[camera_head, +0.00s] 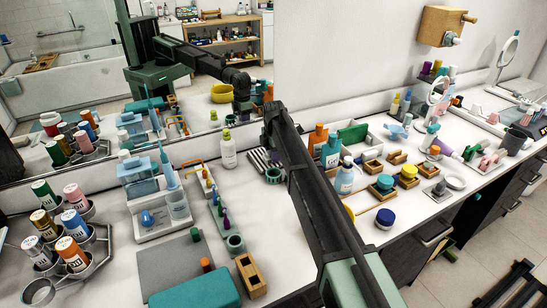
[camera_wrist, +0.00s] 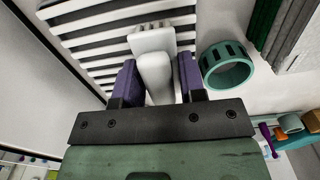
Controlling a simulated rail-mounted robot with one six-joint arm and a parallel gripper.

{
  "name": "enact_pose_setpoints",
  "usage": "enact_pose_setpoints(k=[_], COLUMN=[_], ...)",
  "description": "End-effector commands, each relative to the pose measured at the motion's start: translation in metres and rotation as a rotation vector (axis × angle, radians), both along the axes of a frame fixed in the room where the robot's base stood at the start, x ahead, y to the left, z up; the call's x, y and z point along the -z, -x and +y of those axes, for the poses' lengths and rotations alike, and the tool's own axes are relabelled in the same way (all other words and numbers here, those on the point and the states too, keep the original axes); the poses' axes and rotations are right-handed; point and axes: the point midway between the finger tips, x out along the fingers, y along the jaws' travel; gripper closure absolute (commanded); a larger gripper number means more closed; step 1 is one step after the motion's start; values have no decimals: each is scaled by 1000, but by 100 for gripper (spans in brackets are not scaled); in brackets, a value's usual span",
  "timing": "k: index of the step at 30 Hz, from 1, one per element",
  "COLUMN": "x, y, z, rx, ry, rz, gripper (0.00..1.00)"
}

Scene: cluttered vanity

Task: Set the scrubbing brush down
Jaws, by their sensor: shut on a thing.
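In the wrist view, the scrubbing brush (camera_wrist: 154,72) is white, with a broader end pointing away from me. My gripper (camera_wrist: 157,78) is shut on it, with one purple finger on each side. Behind the brush is a slatted rack (camera_wrist: 95,48) of white bars with dark gaps. I cannot tell whether the brush touches the rack. In the head view, the rack (camera_head: 256,160) shows just left of my arm. My arm hides the brush and the fingers there.
A teal slotted cup (camera_wrist: 228,66) stands right of the rack, also visible in the head view (camera_head: 273,175). A white bottle (camera_head: 228,151) stands to the left. Orange (camera_head: 317,139) and blue (camera_head: 344,180) bottles stand right of my arm. The mirror (camera_head: 215,70) rises behind the counter.

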Motion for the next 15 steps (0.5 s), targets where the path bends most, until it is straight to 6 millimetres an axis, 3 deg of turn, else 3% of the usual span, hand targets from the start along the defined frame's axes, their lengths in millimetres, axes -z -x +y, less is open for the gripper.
enact_pose_setpoints(k=[5, 6, 9, 10, 15], x=[5, 3, 3, 3, 3], y=[0, 0, 0, 0, 0], z=[0, 0, 0, 0, 0], rx=[0, 0, 0, 0, 0], ry=[0, 0, 0, 0, 0], rz=[0, 0, 0, 0, 0], gripper=[86, 56, 41, 37, 37])
